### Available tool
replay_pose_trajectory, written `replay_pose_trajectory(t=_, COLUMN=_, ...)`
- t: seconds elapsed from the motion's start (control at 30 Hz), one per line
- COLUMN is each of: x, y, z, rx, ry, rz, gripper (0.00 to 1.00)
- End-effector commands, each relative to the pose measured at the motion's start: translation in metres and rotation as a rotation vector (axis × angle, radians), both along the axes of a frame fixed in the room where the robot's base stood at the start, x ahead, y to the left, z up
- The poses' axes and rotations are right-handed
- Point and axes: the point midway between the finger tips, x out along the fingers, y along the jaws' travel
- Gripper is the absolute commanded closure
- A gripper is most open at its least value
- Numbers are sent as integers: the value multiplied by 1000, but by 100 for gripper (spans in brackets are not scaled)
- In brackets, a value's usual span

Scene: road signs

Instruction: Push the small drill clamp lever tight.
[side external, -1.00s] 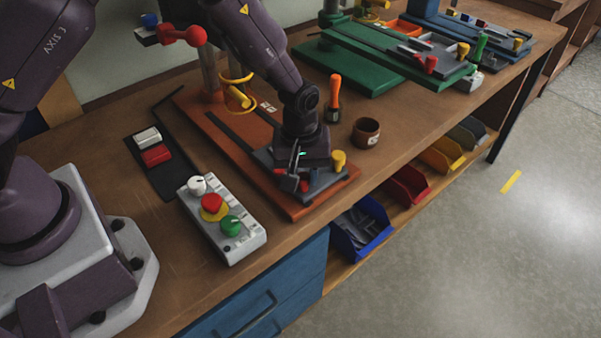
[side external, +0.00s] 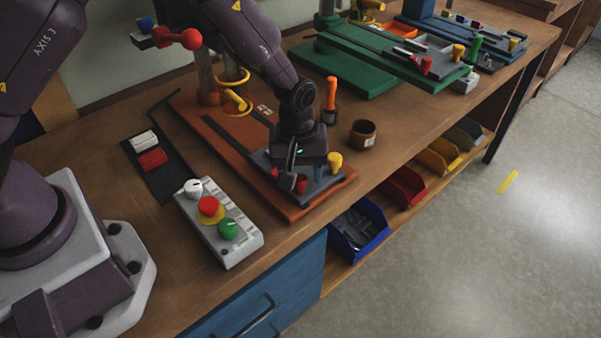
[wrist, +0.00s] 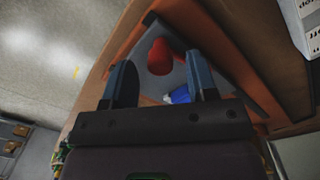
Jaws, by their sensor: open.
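The small drill has an orange base (side external: 225,130) and a grey clamp plate (side external: 322,186) at its near end. A red knob (side external: 301,184) and a yellow knob (side external: 335,161) show on this clamp. My gripper (side external: 287,176) is low over the plate, beside the red knob. In the wrist view my open gripper (wrist: 159,62) has one dark finger on each side of a red knob (wrist: 160,56). I cannot tell whether a finger touches it. A blue part (wrist: 179,95) shows between the fingers, nearer the palm. The lever's shaft is mostly hidden.
A control box (side external: 219,222) with white, red and green knobs stands left of the drill. A brown cup (side external: 363,134) and an orange-handled tool (side external: 331,95) stand close on the right. A larger green drill base (side external: 365,70) lies behind. Coloured bins (side external: 359,229) hang below the bench edge.

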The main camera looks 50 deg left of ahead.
Motion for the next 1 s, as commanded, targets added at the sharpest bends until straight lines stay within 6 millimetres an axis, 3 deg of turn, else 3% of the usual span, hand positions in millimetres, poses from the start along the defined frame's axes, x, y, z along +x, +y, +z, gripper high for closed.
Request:
replay_pose_trajectory(t=0.3, x=-1, y=1, z=68, rx=-2, ry=-9, rz=-1, gripper=47)
replay_pose_trajectory(t=0.5, x=-2, y=2, z=104, rx=-2, ry=-7, rz=0, gripper=47)
replay_pose_trajectory(t=0.7, x=-3, y=3, z=119, rx=0, ry=-4, rz=1, gripper=47)
replay_pose_trajectory(t=1.0, x=-4, y=3, z=120, rx=-1, ry=-2, rz=1, gripper=47)
